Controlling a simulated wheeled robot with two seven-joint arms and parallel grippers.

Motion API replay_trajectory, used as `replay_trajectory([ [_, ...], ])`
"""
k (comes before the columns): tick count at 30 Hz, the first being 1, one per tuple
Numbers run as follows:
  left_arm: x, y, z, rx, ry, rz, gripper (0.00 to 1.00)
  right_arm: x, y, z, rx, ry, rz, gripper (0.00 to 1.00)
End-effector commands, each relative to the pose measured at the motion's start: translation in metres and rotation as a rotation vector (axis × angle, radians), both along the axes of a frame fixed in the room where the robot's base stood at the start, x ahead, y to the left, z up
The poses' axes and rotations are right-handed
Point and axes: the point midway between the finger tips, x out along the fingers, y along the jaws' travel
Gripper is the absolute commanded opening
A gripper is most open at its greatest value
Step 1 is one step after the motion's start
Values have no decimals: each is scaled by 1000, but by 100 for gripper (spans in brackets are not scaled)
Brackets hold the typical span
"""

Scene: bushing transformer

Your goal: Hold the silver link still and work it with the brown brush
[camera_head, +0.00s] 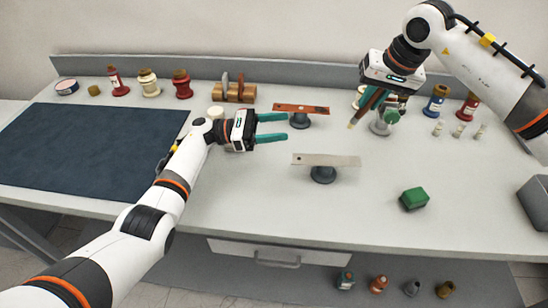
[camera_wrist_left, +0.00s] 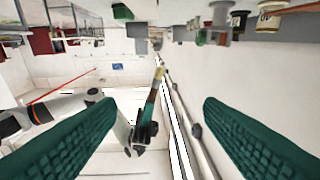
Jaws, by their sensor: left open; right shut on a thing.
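The silver link (camera_head: 342,161) is a pale flat bar lying level on a dark round stand (camera_head: 323,175) near the middle of the table. My left gripper (camera_head: 287,128) is open and empty, behind and to the left of the link and apart from it. Its two teal fingers also frame the left wrist view. My right gripper (camera_head: 380,95) is shut on the brown brush (camera_head: 368,106), which it holds tilted, pale tip down and to the left, behind and right of the link. The brush tip is apart from the link. The brush appears between the fingers in the left wrist view (camera_wrist_left: 158,78).
A reddish-brown bar (camera_head: 301,109) sits on another stand just behind my left gripper. A green block (camera_head: 414,198) lies at front right, a grey bin (camera_head: 536,200) at the right edge. A dark mat (camera_head: 90,150) covers the left. Bottles and a wooden rack (camera_head: 234,93) line the back.

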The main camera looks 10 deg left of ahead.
Motion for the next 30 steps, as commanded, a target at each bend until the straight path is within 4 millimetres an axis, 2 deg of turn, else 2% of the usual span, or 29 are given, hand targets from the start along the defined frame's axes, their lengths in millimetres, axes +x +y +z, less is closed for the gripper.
replay_trajectory([
  [1,-5,0,-23,37,10,3,62,0,0,0,0,0,0,0],
  [3,-11,0,-48,83,15,4,62,0,0,0,0,0,0,0],
  [6,-18,1,-73,129,18,3,62,0,0,0,0,0,0,0],
  [9,-22,0,-86,154,19,3,62,0,0,0,0,0,0,0],
  [14,-22,-13,-91,161,19,2,62,0,0,0,0,0,0,0],
  [24,-18,-62,-89,159,19,4,62,0,0,0,0,0,0,0],
  [30,-18,-73,-90,161,20,3,62,0,0,0,0,0,0,0],
])
